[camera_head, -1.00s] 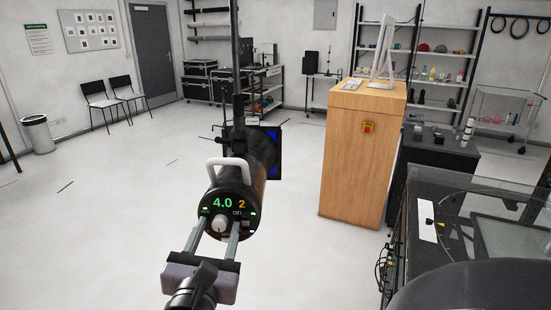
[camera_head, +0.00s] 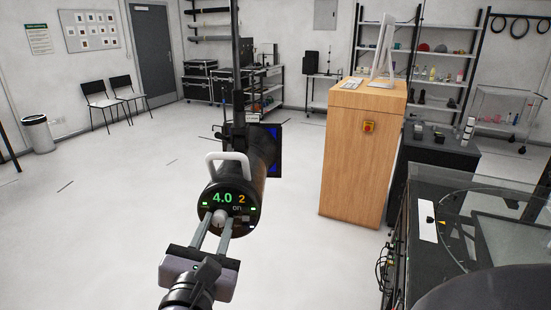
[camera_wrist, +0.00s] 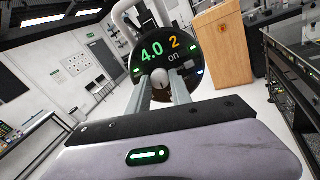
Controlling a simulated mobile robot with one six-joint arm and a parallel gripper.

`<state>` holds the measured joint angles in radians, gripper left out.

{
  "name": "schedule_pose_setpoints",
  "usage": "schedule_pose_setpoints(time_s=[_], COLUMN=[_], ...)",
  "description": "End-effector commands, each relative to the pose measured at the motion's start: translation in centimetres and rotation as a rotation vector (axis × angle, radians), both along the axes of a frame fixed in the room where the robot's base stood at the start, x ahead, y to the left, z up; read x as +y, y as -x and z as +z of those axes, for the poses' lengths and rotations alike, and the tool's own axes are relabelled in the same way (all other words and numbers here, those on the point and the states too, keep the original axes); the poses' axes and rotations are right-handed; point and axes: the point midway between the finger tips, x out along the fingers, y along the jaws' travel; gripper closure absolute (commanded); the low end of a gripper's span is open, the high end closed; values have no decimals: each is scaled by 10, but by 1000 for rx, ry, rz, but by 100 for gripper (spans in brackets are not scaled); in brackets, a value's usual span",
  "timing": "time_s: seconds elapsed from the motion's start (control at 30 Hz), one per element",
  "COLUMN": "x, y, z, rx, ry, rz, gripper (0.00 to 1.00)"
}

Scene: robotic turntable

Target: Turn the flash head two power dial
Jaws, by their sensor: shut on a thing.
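The flash head (camera_head: 232,190) is a black cylinder with a white handle (camera_head: 228,162) on top, its round rear panel facing me. The panel shows a green 4.0, an orange 2 and the word "on". The power dial (camera_head: 219,216) is a small pale knob low on this panel; in the wrist view the dial (camera_wrist: 160,77) has a dark pointer mark. My gripper (camera_head: 219,221) is shut on the dial, one grey finger at each side. In the wrist view my gripper (camera_wrist: 161,85) reaches up to the panel, which looks tilted there.
A thin dark upright stand rises behind the flash head. A wooden cabinet (camera_head: 360,160) with a computer stands to the right. A glass-topped turntable (camera_head: 475,215) fills the lower right.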

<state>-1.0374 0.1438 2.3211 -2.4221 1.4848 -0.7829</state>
Motion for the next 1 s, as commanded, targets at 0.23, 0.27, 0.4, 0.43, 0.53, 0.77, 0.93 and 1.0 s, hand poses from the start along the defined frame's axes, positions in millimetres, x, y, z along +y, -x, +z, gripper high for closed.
schedule_pose_setpoints(time_s=[0.23,0.27,0.4,0.43,0.53,0.77,0.93,1.0], x=[1,1,2,2,2,2,2,2], y=[0,0,0,0,0,0,0,0], z=[-3,-4,-3,-3,-2,-1,1,1], rx=[-1,-1,1,1,2,4,5,6], ry=[-197,-223,-340,-363,-438,-575,-638,-654], rz=[-24,-29,-44,-47,-57,-77,-86,-89], gripper=[100,100,100,100,100,100,100,100])
